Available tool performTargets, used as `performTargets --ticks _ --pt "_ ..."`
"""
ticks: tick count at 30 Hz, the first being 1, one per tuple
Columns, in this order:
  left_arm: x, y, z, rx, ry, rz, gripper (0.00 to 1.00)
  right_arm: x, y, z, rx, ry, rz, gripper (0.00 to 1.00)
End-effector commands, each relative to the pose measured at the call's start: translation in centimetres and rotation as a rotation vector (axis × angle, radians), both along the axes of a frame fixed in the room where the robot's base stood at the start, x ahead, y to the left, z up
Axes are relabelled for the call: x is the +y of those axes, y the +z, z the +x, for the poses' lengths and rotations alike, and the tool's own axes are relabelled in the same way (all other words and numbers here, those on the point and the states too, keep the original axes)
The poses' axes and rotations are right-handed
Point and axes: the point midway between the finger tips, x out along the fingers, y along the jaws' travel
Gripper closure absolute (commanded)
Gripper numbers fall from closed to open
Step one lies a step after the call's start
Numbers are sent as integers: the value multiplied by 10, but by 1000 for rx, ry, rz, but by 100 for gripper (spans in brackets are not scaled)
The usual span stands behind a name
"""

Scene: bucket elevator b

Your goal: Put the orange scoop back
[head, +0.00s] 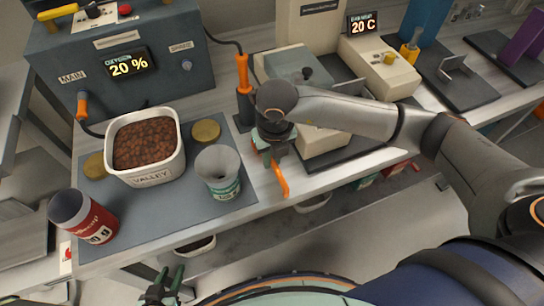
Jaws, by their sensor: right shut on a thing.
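An orange scoop (280,181) shows below my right gripper (275,153), just off the bench's front edge. My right gripper is shut on it and hides its upper part. The visible orange piece hangs downward at a tilt. My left gripper (166,284) is low at the bottom left, below the bench edge, with its fingers apart and empty. A white tub marked VALLEY (150,178), filled with brown pellets (148,143), stands on the grey mat (205,218).
A grey-green cup (220,178) and a tilted red can (85,216) stand near the tub. An orange-handled wand (243,72) stands upright in a black holder (245,108) beside my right gripper. A control box (125,65) is behind. Beige devices (383,72) stand right.

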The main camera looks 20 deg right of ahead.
Motion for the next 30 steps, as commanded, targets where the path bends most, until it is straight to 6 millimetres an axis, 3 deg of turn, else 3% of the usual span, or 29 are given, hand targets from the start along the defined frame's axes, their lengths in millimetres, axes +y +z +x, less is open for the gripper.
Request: performTargets --ticks 2,3,12,22,26,30 --pt "0 -2 0 0 0 0 63 0 -3 0 0 0 0 100" --pt "0 -2 0 0 0 0 63 0 -2 0 0 0 0 81" --pt "0 -1 0 0 0 0 63 0 -2 0 0 0 0 48" --pt "0 -1 0 -1 0 0 63 0 3 0 -1 0 0 48" --pt "0 -2 0 0 0 0 63 0 21 -2 -3 1 0 48" --pt "0 -3 0 0 0 0 63 0 52 -5 -6 3 1 48"
